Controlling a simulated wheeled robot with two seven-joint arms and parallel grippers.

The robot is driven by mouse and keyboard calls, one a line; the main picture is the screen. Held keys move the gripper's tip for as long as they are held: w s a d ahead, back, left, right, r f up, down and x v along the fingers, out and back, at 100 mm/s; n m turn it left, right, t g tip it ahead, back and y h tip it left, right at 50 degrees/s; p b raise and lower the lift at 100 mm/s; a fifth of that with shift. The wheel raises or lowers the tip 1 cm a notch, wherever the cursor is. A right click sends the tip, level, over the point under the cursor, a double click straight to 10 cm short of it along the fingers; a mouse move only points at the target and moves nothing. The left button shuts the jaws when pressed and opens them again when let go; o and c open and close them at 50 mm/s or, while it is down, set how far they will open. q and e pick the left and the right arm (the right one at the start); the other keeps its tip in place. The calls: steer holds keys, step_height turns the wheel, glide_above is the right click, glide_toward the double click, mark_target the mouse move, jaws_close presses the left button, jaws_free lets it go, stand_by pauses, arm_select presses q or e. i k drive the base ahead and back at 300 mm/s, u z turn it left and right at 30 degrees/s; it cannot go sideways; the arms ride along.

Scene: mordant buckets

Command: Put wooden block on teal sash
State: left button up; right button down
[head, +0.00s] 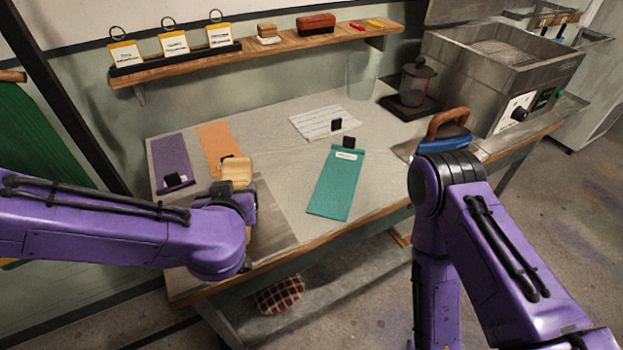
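The wooden block (237,169) is pale wood and shows at the left of the table, in front of the lower end of the orange sash. My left gripper (235,189) is right at the block's near side and overlaps it in view. Its fingers are mostly hidden, so I cannot tell whether they are closed on the block. The teal sash (332,190) lies flat near the table's middle front, to the right of the block. It has a white label and a black piece at its far end. My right gripper is not visible; that arm bends down out of the frame.
A purple sash (170,158), an orange sash (214,138) and a white striped cloth (318,120) lie on the table (278,153). A blue iron-like tool with a brown handle (447,121) and a metal basin (480,95) stand at right. A shelf (270,45) runs behind.

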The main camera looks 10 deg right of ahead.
mark_target(340, 178)
steer(key=u, duration=0.55)
steer(key=k, duration=1.25)
steer(key=z, duration=0.1)
steer(key=i, duration=0.55)
steer(key=z, duration=1.05)
steer(key=i, duration=0.9)
